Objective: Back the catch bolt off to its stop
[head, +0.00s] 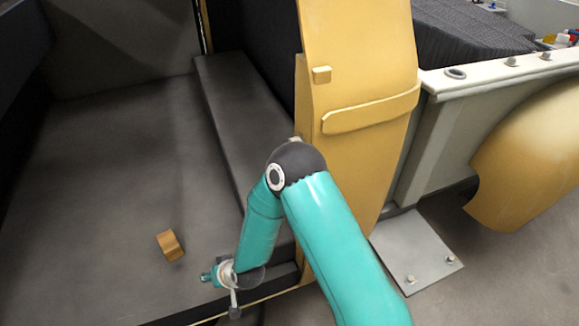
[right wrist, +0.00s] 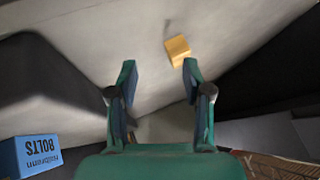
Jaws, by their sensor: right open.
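My right gripper (right wrist: 159,66) is open, with nothing between its two fingers in the right wrist view. A small orange-yellow block (right wrist: 178,50) shows beyond the fingertips there, nearer the right finger and apart from it as far as I can tell. In the head view a like block (head: 170,245) stands on the grey floor, left of the end of my teal right arm. The gripper's fingers are not clear in that view. No part can be surely told as the catch bolt. My left gripper is not in view.
A yellow panel (head: 358,60) with a small tab (head: 321,75) and a raised bar (head: 370,110) stands beside my arm. A dark step (head: 232,125) runs behind. A blue box marked BOLTS (right wrist: 38,155) lies at lower left in the wrist view. The grey floor (head: 100,170) is mostly clear.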

